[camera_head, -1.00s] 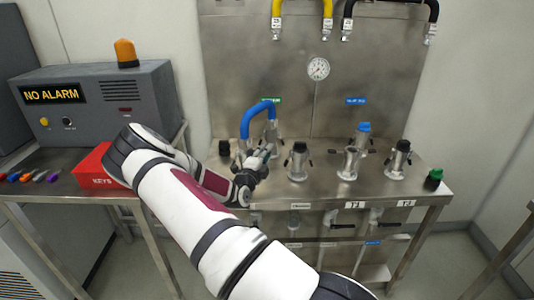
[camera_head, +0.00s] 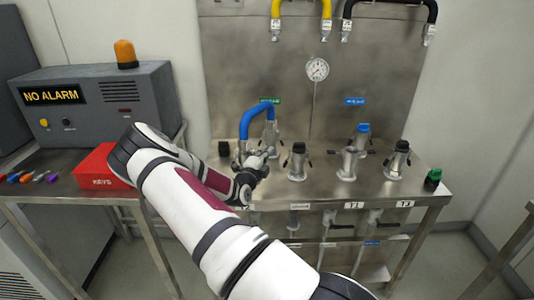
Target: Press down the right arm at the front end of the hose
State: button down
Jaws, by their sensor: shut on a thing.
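The blue hose (camera_head: 257,112) arches over the left part of the steel bench. Its far end sits on a metal coupling (camera_head: 270,135), and its front end comes down at the left, beside my gripper. My gripper (camera_head: 258,157) is at the front end of the hose, low over the bench. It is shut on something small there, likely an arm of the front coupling. My own wrist and fingers hide most of that coupling and its right arm, so I cannot see whether the arm is up or down.
To the right stand a black-topped coupling (camera_head: 298,160), a blue-topped one (camera_head: 352,150) and another black-topped one (camera_head: 398,158). A green cap (camera_head: 433,177) lies at the right edge. A red keys box (camera_head: 98,168) and a grey alarm box (camera_head: 100,108) are at the left.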

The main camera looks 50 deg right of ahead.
jog(key=m+p, duration=0.2)
jog(key=shift+s+f+y+p, duration=0.15)
jog(key=shift+f+y+p, duration=0.25)
jog(key=m+p, duration=0.1)
jog(key=f+m+y+p, duration=0.1)
jog(key=p, duration=0.1)
jog(key=f+m+y+p, duration=0.1)
jog(key=m, duration=0.1)
jog(key=shift+w+a+p, duration=0.2)
jog(key=shift+a+p, duration=0.05)
jog(key=shift+p, duration=0.1)
jog(key=m+p, duration=0.1)
jog(key=p, duration=0.1)
jog(key=w+f+m+y+p, duration=0.1)
jog(key=m+p, duration=0.1)
jog(key=shift+a+f+t+y, duration=0.2)
jog(key=shift+a+t+y, duration=0.1)
jog(key=shift+a+t, duration=0.1)
jog(key=shift+w+a+f+m+t+y+p, duration=0.3)
jog(key=shift+m+p, duration=0.3)
jog(key=shift+p, duration=0.15)
jog(key=shift+w+a+f+m+t+y+p, duration=0.2)
jog(key=shift+w+m+y+p, duration=0.1)
jog(key=shift+m+p, duration=0.35)
jog(key=shift+w, duration=0.1)
jog(key=c, duration=1.7)
grip_release()
jog(key=shift+w+r, duration=0.1)
